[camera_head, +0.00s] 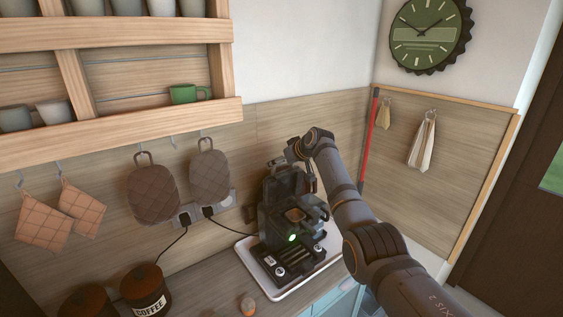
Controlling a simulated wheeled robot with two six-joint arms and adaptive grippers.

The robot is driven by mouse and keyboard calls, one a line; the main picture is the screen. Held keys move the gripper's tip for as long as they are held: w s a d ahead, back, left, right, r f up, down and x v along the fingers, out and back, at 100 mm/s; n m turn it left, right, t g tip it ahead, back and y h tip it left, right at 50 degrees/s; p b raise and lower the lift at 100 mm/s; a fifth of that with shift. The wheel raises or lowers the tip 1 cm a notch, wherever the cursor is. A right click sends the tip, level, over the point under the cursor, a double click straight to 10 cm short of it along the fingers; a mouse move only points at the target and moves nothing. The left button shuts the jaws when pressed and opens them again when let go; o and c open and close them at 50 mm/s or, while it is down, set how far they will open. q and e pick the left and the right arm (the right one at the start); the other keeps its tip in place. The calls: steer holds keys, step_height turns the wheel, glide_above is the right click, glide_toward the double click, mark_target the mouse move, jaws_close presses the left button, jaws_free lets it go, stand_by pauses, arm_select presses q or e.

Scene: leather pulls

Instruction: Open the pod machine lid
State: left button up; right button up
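The pod machine (268,222) is black, with a lit green light on its front. It stands on a white tray (262,289) on the counter. A dark upright part rises at its top back; I cannot tell whether this is the lid. My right arm reaches in from the lower right, and its wrist bends over the machine's top. My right gripper (297,158) is at the top of the machine, dark against dark. Its fingers are too small to tell open from shut, or touching from apart. My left gripper is not in view.
Two dark canisters (146,291), one marked COFFEE, stand at the lower left. A small brown-orange object (248,306) lies near the tray. A wooden shelf (120,133) with cups overhangs the left, with pot holders (210,172) below. Cords run from a wall socket (186,215).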

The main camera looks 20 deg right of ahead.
steer(key=o, duration=1.4)
steer(key=shift+o, duration=0.7)
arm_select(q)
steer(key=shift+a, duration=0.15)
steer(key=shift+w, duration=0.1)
arm_select(e)
steer(key=v, duration=1.2)
steer(key=shift+s+f, duration=0.1)
